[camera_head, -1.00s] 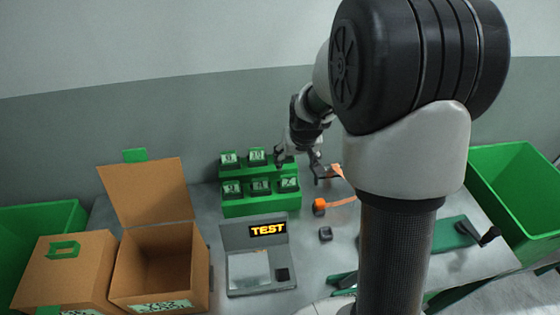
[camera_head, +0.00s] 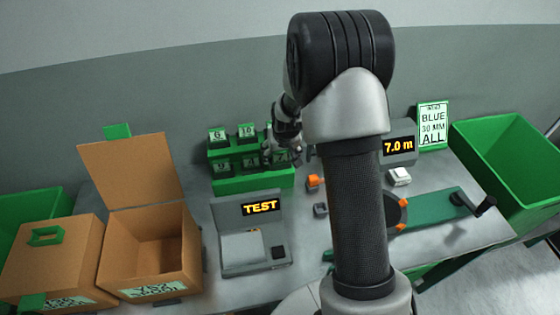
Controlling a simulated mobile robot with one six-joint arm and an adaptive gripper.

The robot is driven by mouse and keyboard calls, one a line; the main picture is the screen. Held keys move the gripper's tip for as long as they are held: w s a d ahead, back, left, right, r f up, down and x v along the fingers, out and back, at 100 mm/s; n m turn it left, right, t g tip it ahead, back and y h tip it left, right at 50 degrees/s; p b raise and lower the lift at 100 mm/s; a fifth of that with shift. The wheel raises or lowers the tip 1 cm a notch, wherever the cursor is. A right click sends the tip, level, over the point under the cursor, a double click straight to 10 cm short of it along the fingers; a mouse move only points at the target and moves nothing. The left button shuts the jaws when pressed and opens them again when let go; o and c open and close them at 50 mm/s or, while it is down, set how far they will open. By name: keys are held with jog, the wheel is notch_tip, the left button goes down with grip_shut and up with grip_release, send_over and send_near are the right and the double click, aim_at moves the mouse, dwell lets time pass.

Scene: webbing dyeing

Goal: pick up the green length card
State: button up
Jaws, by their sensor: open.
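A green stepped rack (camera_head: 253,183) holds several small cards with pale green faces and dark numbers in two rows. The back row shows a card that looks like 6 (camera_head: 217,135) and a card marked 10 (camera_head: 247,130). The front row has a left card (camera_head: 222,167), a middle card (camera_head: 250,163) and a right card (camera_head: 280,157) that looks like 7. My gripper (camera_head: 284,152) is open at the right end of the rack, close to the right front card. My wrist hides the back right slot. I cannot tell whether the fingers touch a card.
A grey TEST device (camera_head: 250,250) stands in front of the rack. An open cardboard box (camera_head: 150,265) is to its left. An orange block (camera_head: 312,182) and a dark block (camera_head: 320,209) lie right of the rack. A 7.0 m display (camera_head: 398,147) and a BLUE 30 MM ALL sign (camera_head: 433,127) stand behind.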

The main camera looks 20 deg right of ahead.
jog(key=shift+x, duration=1.15)
jog(key=shift+r, duration=0.1)
jog(key=shift+c, duration=0.5)
jog(key=c, duration=0.9)
jog(key=shift+o, duration=0.2)
jog(key=shift+r, duration=0.1)
